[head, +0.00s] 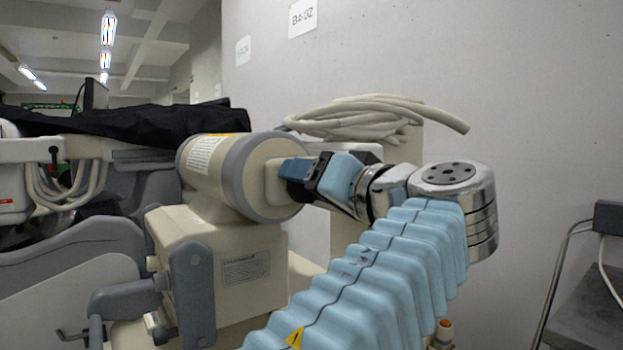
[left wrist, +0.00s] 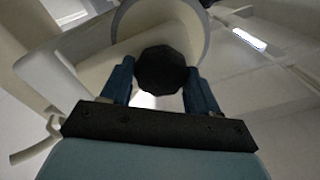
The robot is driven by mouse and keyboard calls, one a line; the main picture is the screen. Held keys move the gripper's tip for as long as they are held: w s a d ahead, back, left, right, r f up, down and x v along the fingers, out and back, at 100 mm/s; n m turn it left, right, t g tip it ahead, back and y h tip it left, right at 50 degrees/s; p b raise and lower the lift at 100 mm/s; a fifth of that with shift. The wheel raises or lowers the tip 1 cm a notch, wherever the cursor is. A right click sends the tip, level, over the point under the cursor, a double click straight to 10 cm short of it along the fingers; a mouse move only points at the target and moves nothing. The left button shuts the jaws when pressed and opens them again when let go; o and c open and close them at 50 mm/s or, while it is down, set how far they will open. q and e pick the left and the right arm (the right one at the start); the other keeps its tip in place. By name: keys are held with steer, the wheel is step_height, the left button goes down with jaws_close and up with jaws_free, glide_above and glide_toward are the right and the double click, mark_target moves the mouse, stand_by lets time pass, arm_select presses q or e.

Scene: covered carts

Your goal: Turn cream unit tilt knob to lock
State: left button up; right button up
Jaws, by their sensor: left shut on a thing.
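The cream unit has a fat cream cylinder (head: 215,172) with a grey band, set on a boxy cream body (head: 222,262). In the left wrist view a black faceted knob (left wrist: 162,68) sits in front of a round cream end. My left gripper (head: 290,169) is at the cylinder's right end in the head view. Its two blue fingers (left wrist: 160,80) lie on either side of the knob in the left wrist view and are shut on it. The knob is hidden in the head view. My right gripper is in neither view.
Coiled cream cables (head: 375,118) lie behind my left wrist. A black cover (head: 150,125) drapes over equipment at the left. A grey lever (head: 190,290) stands on the unit's front. A grey wall (head: 520,90) is behind, and a dark cart (head: 595,305) is at the right.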

arm_select(q)
steer(key=shift+m, duration=1.1)
steer(key=shift+d, duration=0.1)
steer(key=o, duration=1)
steer(key=shift+c, duration=0.2)
steer(key=v, duration=1.3)
steer(key=shift+s+d, duration=0.25)
steer(key=shift+s, duration=0.1)
